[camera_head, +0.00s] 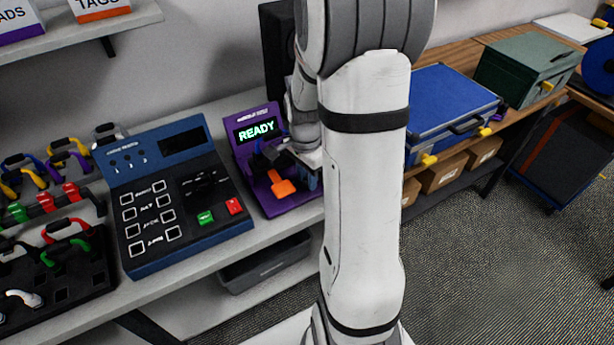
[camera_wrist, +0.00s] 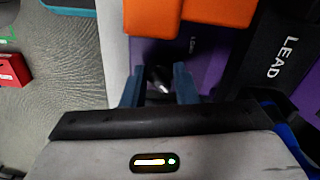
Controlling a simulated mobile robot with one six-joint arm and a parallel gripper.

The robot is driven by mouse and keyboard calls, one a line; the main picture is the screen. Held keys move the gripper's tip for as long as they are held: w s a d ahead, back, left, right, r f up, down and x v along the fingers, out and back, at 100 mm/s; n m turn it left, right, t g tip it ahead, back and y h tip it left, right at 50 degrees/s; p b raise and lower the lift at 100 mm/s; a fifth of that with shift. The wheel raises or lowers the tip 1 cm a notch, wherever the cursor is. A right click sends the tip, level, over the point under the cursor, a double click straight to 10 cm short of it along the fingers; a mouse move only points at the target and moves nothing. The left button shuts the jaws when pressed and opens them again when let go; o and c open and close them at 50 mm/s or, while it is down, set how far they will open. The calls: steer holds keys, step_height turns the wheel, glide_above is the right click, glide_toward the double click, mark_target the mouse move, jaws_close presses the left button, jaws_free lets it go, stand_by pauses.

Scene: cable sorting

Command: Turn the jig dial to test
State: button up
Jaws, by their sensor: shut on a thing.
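The purple jig (camera_head: 241,150) stands on the bench with its screen (camera_head: 257,132) lit green and reading READY. An orange block-like part (camera_head: 284,187) sits at its front; orange also shows at the top of the wrist view (camera_wrist: 190,15). My gripper (camera_wrist: 158,88) is at the jig face, with its blue-grey fingers on either side of a small dark dial knob (camera_wrist: 158,77), shut on it. The dial's pointing direction and its position marks cannot be made out. In the head view my arm hides the jig's right side.
A blue tester box (camera_head: 180,195) with buttons stands left of the jig. A black rack (camera_head: 60,270) of coloured cables is at the far left. A blue case (camera_head: 445,100) and green box (camera_head: 525,65) sit to the right. A grey bin (camera_head: 265,262) is below the bench.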

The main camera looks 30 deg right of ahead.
stand_by(0.3)
steer(key=o, duration=1)
steer(key=shift+r, duration=0.1)
steer(key=r, duration=0.7)
steer(key=shift+w+r, duration=0.2)
steer(key=shift+r, duration=0.1)
